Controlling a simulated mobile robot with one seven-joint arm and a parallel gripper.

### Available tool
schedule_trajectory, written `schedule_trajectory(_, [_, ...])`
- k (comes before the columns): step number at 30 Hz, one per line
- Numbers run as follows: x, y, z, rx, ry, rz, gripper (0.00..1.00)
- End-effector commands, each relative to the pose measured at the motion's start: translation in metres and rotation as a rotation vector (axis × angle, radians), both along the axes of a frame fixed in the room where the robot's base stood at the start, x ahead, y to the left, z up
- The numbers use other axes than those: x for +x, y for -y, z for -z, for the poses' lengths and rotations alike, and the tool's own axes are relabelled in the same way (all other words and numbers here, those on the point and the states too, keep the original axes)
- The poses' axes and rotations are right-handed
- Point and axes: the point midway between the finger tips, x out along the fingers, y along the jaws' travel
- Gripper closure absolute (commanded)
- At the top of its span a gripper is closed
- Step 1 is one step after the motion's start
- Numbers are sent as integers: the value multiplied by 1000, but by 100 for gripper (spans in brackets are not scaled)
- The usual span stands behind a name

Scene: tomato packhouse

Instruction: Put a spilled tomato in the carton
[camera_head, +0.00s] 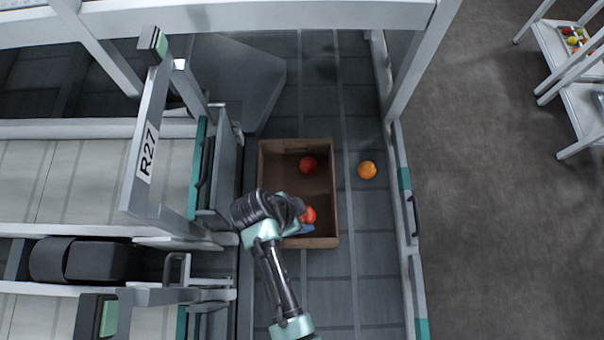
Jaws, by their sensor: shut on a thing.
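The carton (334,196) is an open brown box on the dark belt, in the middle of the view. One red tomato (308,165) lies inside it near the far end. My gripper (307,224) is over the near end of the carton, shut on a second red tomato (309,214). My arm's wrist hides part of the carton's near left corner. I cannot tell how high the held tomato is above the carton floor. An orange tomato (367,169) lies on the belt just right of the carton, apart from it.
A grey side rail (399,160) with teal parts runs along the belt's right side. Grey frames and a post marked R27 (147,153) stand at the left. A rack (567,60) with colourful produce stands at the far right. The belt beyond the carton is clear.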

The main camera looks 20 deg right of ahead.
Motion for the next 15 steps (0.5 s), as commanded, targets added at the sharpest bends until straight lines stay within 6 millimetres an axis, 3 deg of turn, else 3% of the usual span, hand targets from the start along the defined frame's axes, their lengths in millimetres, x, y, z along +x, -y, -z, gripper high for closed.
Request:
schedule_trajectory(1, [0, 0, 11, 0, 0, 0, 64])
schedule_trajectory(15, [1, 0, 64, -1, 0, 0, 64])
